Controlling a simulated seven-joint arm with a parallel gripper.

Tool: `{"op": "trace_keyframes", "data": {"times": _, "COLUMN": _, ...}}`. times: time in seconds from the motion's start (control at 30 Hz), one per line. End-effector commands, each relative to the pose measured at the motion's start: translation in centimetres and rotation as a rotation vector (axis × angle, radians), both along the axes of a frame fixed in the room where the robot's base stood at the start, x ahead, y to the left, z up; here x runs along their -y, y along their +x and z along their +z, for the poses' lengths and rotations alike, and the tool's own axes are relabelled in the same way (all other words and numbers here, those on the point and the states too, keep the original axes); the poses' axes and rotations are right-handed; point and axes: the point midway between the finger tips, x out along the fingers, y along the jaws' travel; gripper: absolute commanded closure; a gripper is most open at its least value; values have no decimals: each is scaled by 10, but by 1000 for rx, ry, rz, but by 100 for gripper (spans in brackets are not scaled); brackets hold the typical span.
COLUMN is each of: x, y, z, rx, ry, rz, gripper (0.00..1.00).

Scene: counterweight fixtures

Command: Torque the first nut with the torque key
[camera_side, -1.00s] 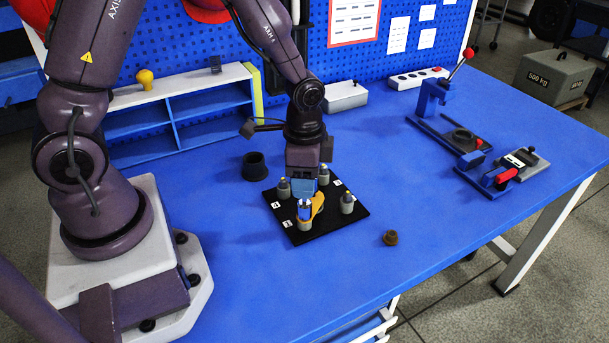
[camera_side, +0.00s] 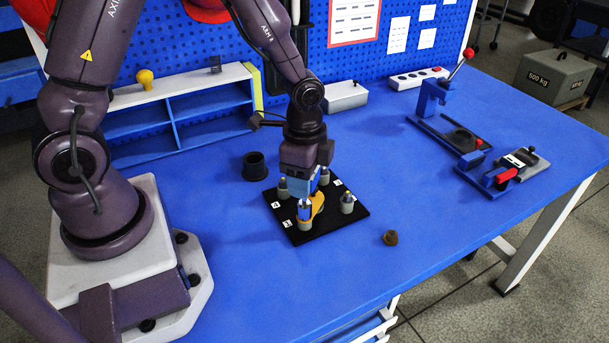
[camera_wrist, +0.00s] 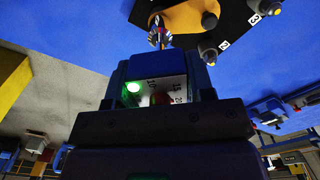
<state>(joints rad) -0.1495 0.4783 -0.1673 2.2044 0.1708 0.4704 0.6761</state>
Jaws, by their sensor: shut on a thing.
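The black plate (camera_side: 279,213) carries several grey posts with nuts and numbered white labels. My gripper (camera_side: 305,171) is shut on the blue torque key (camera_side: 300,187), pointing down over the plate's front post (camera_side: 304,223). The key's lower end is at the top of this post; the nut there is hidden. An orange piece (camera_side: 318,204) sits beside the key's end. In the wrist view the key's body (camera_wrist: 157,68) shows a lit green lamp (camera_wrist: 133,87) and a marked scale. Its shiny shaft (camera_wrist: 157,32) reaches the orange piece (camera_wrist: 180,20). Posts labelled 2 and 3 show there too.
A black cup (camera_side: 254,167) stands behind the plate, and a small brown part (camera_side: 390,238) lies to its right. A blue shelf (camera_side: 185,105) is at the back left. A lever press (camera_side: 440,100) stands at the right. The table's front middle is clear.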

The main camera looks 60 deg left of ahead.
Motion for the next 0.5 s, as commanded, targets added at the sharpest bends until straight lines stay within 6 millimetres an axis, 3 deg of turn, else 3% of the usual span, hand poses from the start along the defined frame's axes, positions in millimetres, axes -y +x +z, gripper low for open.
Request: {"op": "trace_keyframes", "data": {"times": 0.5, "x": 0, "y": 1, "z": 25, "rx": 2, "ry": 1, "rz": 3, "gripper": 89}}
